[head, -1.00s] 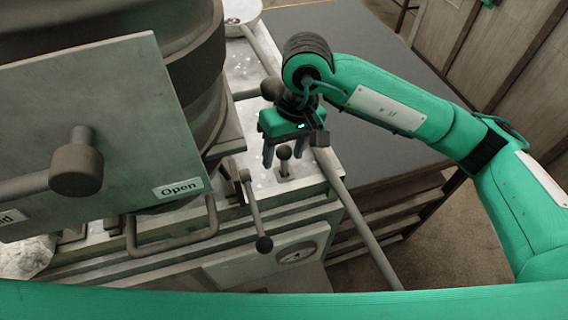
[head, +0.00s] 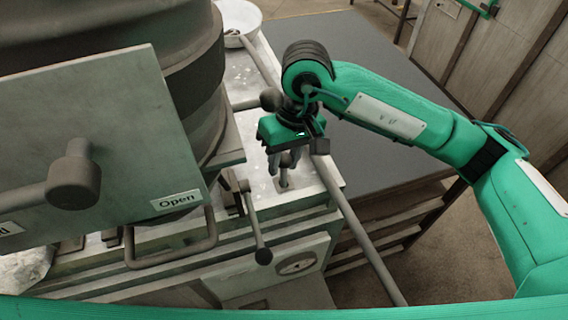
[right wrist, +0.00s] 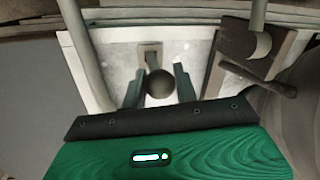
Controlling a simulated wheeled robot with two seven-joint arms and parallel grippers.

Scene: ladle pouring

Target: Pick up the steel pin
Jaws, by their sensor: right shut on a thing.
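The steel pin (head: 284,180) stands upright in the light metal plate, its lower shaft showing below my fingers in the head view. Its dark ball knob (right wrist: 159,84) sits between the two fingers in the right wrist view. My right gripper (head: 284,160) points down over the pin and is shut on it near the knob. The fingers hide the knob in the head view. My left gripper is not in view.
A ladle bowl (head: 240,16) is at the back, its long handle (head: 350,218) running just right of the pin. A lever (head: 256,228) stands left of the pin. A large panel (head: 95,120) marked "Open" and a dark drum (head: 200,80) fill the left.

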